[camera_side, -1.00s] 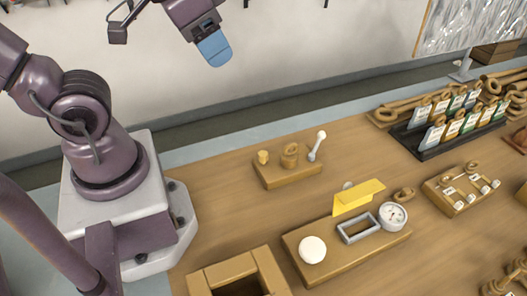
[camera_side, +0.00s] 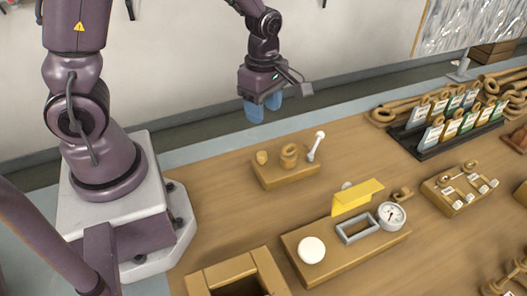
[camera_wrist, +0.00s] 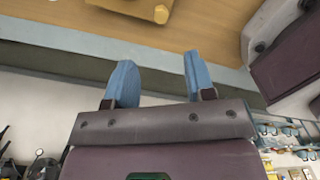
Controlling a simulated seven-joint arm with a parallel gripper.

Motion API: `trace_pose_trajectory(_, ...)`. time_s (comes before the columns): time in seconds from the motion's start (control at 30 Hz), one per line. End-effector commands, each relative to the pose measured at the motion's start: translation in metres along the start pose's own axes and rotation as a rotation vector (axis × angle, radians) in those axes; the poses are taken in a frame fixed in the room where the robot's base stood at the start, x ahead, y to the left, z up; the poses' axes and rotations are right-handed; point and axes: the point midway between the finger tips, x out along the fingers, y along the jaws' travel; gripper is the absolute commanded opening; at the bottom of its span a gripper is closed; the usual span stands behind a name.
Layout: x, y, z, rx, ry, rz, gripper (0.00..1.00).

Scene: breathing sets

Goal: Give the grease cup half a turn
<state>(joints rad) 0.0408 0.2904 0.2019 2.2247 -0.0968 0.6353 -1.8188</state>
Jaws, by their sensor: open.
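A small wooden block (camera_side: 285,179) on the bench carries a small brass-coloured piece (camera_side: 262,157), a wider round brown cup-like piece (camera_side: 289,155) and a tilted lever with a white knob (camera_side: 316,146). I cannot tell for sure which piece is the grease cup. My gripper (camera_side: 264,107) hangs above and behind this block, its two blue fingers apart and empty, touching nothing. In the wrist view my gripper (camera_wrist: 158,62) shows both blue fingers spread. A wooden block edge (camera_wrist: 125,6) with a yellowish piece (camera_wrist: 162,13) is cut off at the top there.
A larger wooden board (camera_side: 340,259) with a white round knob (camera_side: 312,250), yellow plate (camera_side: 357,197), grey frame (camera_side: 357,229) and dial gauge (camera_side: 391,215) stands in front. An open wooden box (camera_side: 230,268) is at the near edge. A black card rack (camera_side: 440,147) stands right. Bench left of the small block is clear.

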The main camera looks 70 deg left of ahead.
Motion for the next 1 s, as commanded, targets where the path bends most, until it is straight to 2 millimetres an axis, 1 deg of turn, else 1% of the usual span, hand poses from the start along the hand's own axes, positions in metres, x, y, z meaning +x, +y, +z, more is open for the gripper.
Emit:
trace_pose_trajectory(0.13,0.006,0.000,0.000,-0.049,0.000,0.000,0.50)
trace_pose_trajectory(0.23,0.018,0.000,-0.001,-0.050,0.002,-0.002,0.50)
trace_pose_trajectory(0.37,0.043,-0.001,-0.001,-0.049,0.003,-0.006,0.50)
trace_pose_trajectory(0.5,0.074,-0.001,-0.001,-0.049,0.002,-0.006,0.50)
trace_pose_trajectory(0.7,0.108,-0.001,-0.001,-0.046,0.001,-0.004,0.50)
trace_pose_trajectory(0.8,0.119,-0.001,0.000,-0.046,0.001,-0.003,0.50)
trace_pose_trajectory(1.0,0.129,0.000,0.000,-0.046,0.000,0.000,0.50)
